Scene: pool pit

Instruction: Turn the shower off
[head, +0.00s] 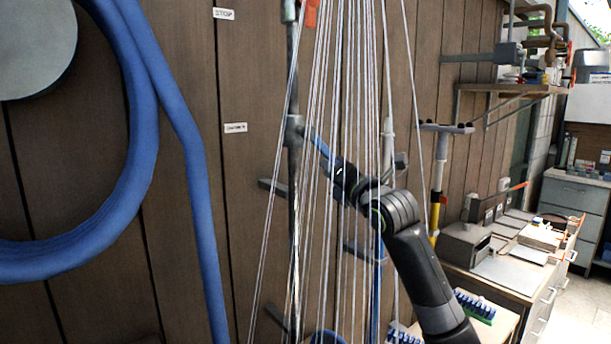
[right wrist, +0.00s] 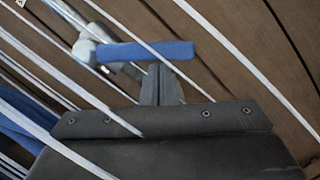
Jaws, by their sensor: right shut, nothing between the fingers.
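White lines of shower water (head: 325,60) fan down from the top of the head view in front of a wooden wall. A grey metal pipe (head: 293,180) runs up the wall and carries a valve with a blue lever handle (head: 319,145). The blue lever (right wrist: 150,50) and its valve also show in the right wrist view. My right gripper (head: 338,172) is shut and empty among the water lines, at the lever's lower right end. In the wrist view its fingertips (right wrist: 160,80) meet the lever's edge; whether they touch I cannot tell. My left gripper is out of view.
A thick blue hose (head: 140,100) hangs in a loop on the wall at left. Several grey brackets (head: 272,187) stick out of the wall. A bench (head: 520,275) with a grey box (head: 465,245) stands at right, below a shelf (head: 510,88). Brushes (head: 475,306) lie near my arm.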

